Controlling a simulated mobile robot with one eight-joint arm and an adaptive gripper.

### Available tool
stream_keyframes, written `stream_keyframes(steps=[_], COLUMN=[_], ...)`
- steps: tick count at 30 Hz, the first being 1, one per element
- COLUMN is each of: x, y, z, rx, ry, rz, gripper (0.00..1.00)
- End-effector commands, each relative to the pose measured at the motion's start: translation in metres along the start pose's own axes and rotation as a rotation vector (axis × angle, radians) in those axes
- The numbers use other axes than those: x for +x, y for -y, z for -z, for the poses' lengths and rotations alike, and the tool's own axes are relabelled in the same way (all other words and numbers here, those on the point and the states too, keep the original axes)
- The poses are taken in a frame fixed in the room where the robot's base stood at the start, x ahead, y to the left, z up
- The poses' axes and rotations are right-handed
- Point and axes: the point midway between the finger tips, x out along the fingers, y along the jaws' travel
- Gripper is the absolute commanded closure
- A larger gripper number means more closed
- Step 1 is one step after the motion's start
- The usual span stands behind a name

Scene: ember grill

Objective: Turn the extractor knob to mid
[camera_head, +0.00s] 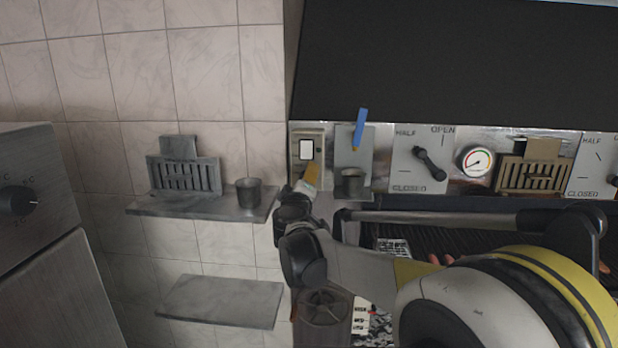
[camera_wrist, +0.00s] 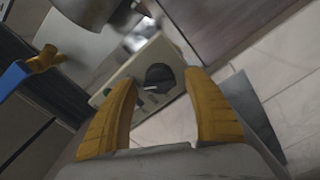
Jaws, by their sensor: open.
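A black round extractor knob (camera_wrist: 160,77) sits on a small beige control box (camera_wrist: 124,78) in the wrist view. A white mark on the knob points toward the picture's lower left. Lettering on the box is too small to read. The box also shows in the head view (camera_head: 296,144), with a white rectangle on its face; the knob cannot be made out there. My gripper (camera_wrist: 161,82) is open, with its yellow fingertips apart on either side of the knob as the wrist view sees it. Contact cannot be told.
A blue-handled tool (camera_head: 361,128) and a metal cup (camera_head: 352,182) are right of the box. A damper lever (camera_head: 430,162) and a gauge (camera_head: 475,161) lie further right. A shelf (camera_head: 190,206) holds a cup (camera_head: 249,192) at left. The grill (camera_head: 470,240) is below.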

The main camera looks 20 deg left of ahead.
Motion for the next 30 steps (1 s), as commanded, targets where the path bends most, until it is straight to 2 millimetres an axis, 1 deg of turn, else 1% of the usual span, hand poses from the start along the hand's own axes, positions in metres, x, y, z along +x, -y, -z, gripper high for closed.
stream_keyframes(steps=[3, 8, 9, 11, 12, 14, 15, 23, 30], x=[0.0033, 0.0031, 0.0031, 0.003, 0.003, 0.0029, 0.0029, 0.0027, 0.0025], y=[0.0, 0.0001, 0.0001, 0.0001, 0.0001, 0.0, 0.0, 0.0003, 0.0017], z=[-0.0003, -0.0005, -0.0005, -0.0004, -0.0005, -0.0004, -0.0005, -0.0006, -0.0013], rx=[0.0, 0.0, 0.0, 0.0, 0.0, 0.0, 0.0, -0.006, -0.081], ry=[0.0, 0.001, 0.001, 0.001, 0.001, 0.001, 0.001, 0.001, 0.001], rz=[0.0, 0.0, 0.0, 0.0, 0.0, 0.0, 0.0, 0.0, 0.0], gripper=[0.41, 0.41, 0.42, 0.61, 0.73, 0.91, 0.95, 0.95, 0.95])
